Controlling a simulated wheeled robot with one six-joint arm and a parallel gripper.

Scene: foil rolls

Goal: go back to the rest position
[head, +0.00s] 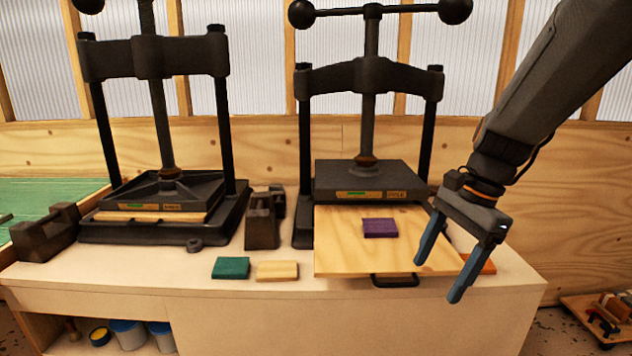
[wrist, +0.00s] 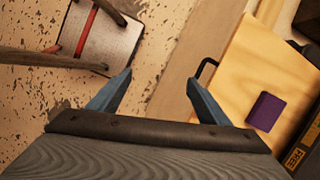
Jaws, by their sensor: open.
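My gripper (head: 438,267) hangs in the air at the right of the head view, its two blue fingers apart with nothing between them. It is in front of the right edge of the wooden board (head: 345,255) of the right press. A purple block (head: 380,228) lies flat on that board. In the wrist view both fingers (wrist: 158,92) show open over the floor and the bench's front edge. The purple block (wrist: 266,111) and the board (wrist: 245,65) are to their right there.
The right press (head: 368,180) and left press (head: 165,190) stand on the bench (head: 200,280). A green block (head: 231,268) and a pale wooden block (head: 277,271) lie at the front. An orange piece (head: 488,266) is partly hidden behind my gripper. A loaded trolley (head: 600,310) stands on the floor at right.

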